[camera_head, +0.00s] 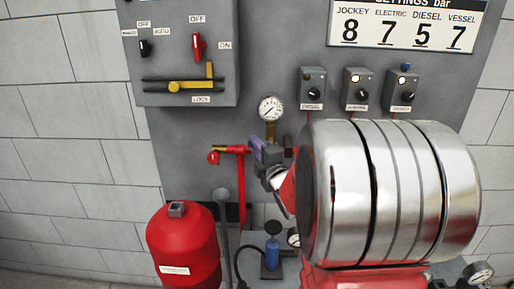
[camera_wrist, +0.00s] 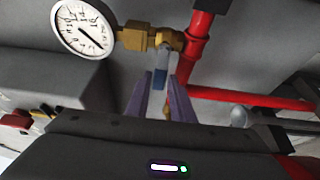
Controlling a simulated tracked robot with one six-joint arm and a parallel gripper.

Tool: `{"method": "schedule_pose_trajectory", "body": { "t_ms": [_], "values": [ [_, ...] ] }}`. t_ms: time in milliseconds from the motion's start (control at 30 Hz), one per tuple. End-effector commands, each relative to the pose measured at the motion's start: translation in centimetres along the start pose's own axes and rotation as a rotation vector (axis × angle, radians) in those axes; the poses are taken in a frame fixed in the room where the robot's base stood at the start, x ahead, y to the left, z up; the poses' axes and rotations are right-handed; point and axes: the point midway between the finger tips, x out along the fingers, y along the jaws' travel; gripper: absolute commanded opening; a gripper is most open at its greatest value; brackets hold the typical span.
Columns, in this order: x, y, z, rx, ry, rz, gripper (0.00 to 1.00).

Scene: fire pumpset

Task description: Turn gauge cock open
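The pressure gauge (camera_head: 271,108) is a round white dial on the grey panel. It also shows at the upper left of the wrist view (camera_wrist: 83,28). The brass gauge cock (camera_wrist: 168,39) joins the gauge's brass stem to a red pipe. Its small blue-grey lever (camera_wrist: 160,76) points towards my gripper. My gripper (camera_wrist: 159,82) has two purple fingers, one on each side of the lever. They look open, with thin gaps beside the lever; contact is not clear. In the head view my gripper (camera_head: 257,150) is just below the gauge, and the lever cannot be made out.
A red pipe (camera_wrist: 200,45) runs beside the cock. A red cylinder (camera_head: 184,247) stands at lower left. A grey switch box (camera_head: 185,60) is at upper left, and several small switch boxes (camera_head: 357,88) are to the right.

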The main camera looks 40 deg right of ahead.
Motion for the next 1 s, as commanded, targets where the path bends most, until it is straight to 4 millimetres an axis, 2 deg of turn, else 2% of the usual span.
{"method": "schedule_pose_trajectory", "body": {
  "t_ms": [300,1000],
  "values": [
    [-0.04,-0.05,0.11,0.000,-0.002,-0.001,0.00],
    [0.51,-0.12,0.59,0.026,-0.014,0.005,0.00]
  ]
}}
